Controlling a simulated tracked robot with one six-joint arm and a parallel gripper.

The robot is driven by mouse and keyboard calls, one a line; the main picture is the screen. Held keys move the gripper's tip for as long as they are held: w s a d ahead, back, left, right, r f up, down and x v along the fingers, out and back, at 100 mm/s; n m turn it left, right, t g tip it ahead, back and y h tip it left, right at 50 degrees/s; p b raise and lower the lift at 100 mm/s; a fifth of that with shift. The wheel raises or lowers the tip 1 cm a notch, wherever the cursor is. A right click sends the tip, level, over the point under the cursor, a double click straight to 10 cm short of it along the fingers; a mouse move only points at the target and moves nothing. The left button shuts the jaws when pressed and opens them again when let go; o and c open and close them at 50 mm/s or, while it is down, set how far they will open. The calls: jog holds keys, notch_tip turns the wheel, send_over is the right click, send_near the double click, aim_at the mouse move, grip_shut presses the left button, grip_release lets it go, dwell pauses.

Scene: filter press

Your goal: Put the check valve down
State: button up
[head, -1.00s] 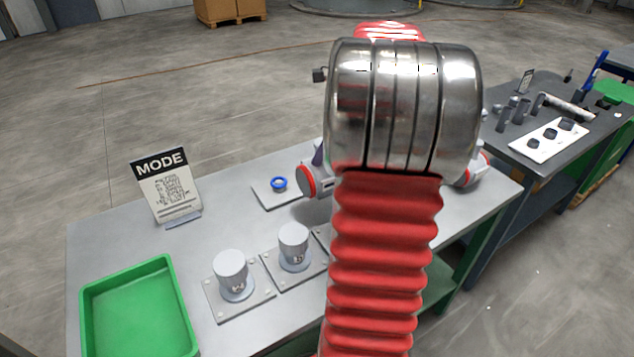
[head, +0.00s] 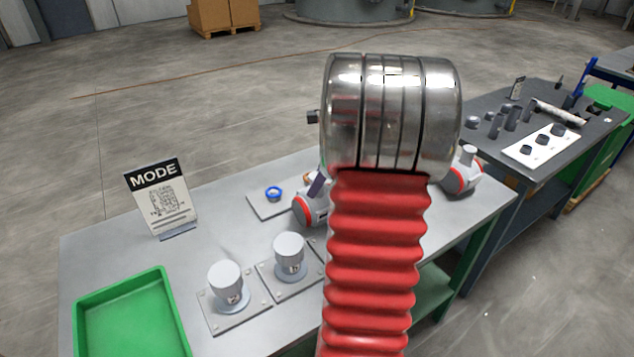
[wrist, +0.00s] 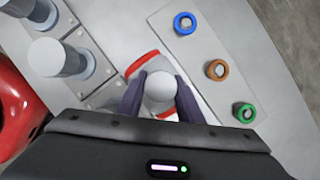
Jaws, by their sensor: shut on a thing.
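The check valve (head: 308,209) is a pale grey body with red bands. In the wrist view its round pale top (wrist: 161,86) sits between the two purple fingers of my gripper (wrist: 160,97), which is shut on it. In the head view one purple finger shows above the valve, and my arm hides the rest of the gripper. The valve is over the bench (head: 228,212), beside the ring plate; I cannot tell whether it touches the bench top. A similar red-banded valve (head: 461,178) stands on the bench to the right of my arm.
Two grey posts (head: 226,285) (head: 289,256) stand on bolted plates. The ring plate (wrist: 189,53) carries a blue, an orange and a green ring. A green tray (head: 133,312) and a MODE sign (head: 160,198) are at left. A second bench (head: 540,170) is at right.

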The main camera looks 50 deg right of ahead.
jog(key=shift+f, duration=0.1)
jog(key=o, duration=1.2)
jog(key=shift+o, duration=0.2)
jog(key=v, duration=1.2)
jog(key=shift+a, duration=0.1)
